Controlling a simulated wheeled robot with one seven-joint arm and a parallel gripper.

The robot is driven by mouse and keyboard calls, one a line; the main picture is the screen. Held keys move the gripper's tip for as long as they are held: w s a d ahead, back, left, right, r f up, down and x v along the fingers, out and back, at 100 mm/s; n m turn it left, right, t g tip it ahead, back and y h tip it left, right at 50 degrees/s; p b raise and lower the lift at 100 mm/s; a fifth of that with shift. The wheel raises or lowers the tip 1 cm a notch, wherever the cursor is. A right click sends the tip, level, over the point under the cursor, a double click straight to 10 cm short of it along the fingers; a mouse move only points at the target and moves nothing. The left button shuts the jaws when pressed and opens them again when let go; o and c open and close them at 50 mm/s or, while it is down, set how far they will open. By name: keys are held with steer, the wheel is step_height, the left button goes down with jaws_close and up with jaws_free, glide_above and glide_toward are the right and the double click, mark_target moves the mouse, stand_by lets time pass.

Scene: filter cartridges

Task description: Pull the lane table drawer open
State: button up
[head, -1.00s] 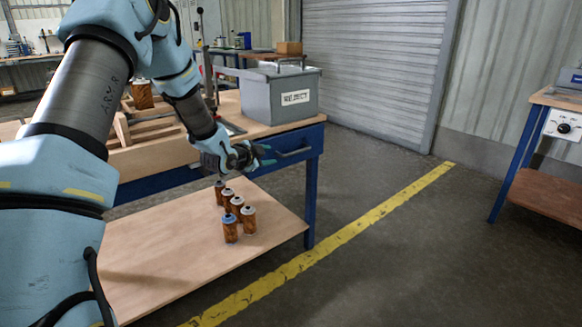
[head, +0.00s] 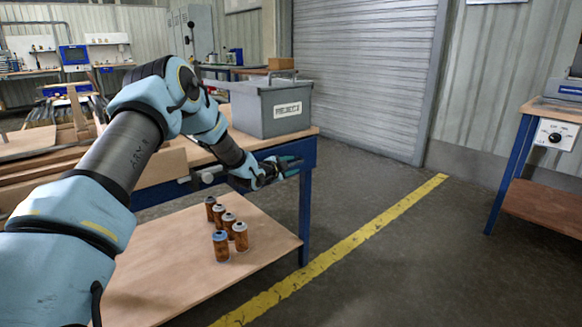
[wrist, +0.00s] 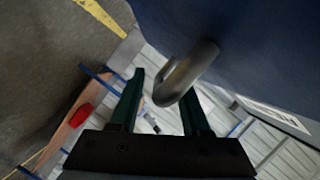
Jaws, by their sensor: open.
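The lane table (head: 305,131) has a wooden top and a blue frame, with a grey bin on it. Its blue drawer front (head: 297,150) is under the top at the right end and looks flush with the frame. My gripper (head: 293,166) is at the drawer front in the head view and hides most of the handle. In the wrist view my gripper (wrist: 160,95) is open. The grey, curved drawer handle (wrist: 188,72) reaches between its fingers, close to the right one. I cannot tell whether they touch. The dark blue drawer face (wrist: 250,45) fills the upper right.
A grey bin labelled REJECT (head: 270,110) stands on the table top. Several orange-brown cartridges (head: 240,236) stand on the lower shelf (head: 180,275). A yellow line (head: 335,248) crosses the clear floor to the right. Another table (head: 545,207) is at the far right.

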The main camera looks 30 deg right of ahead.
steer(key=shift+d, duration=0.1)
steer(key=shift+c, duration=0.3)
jaws_close()
stand_by(1.1)
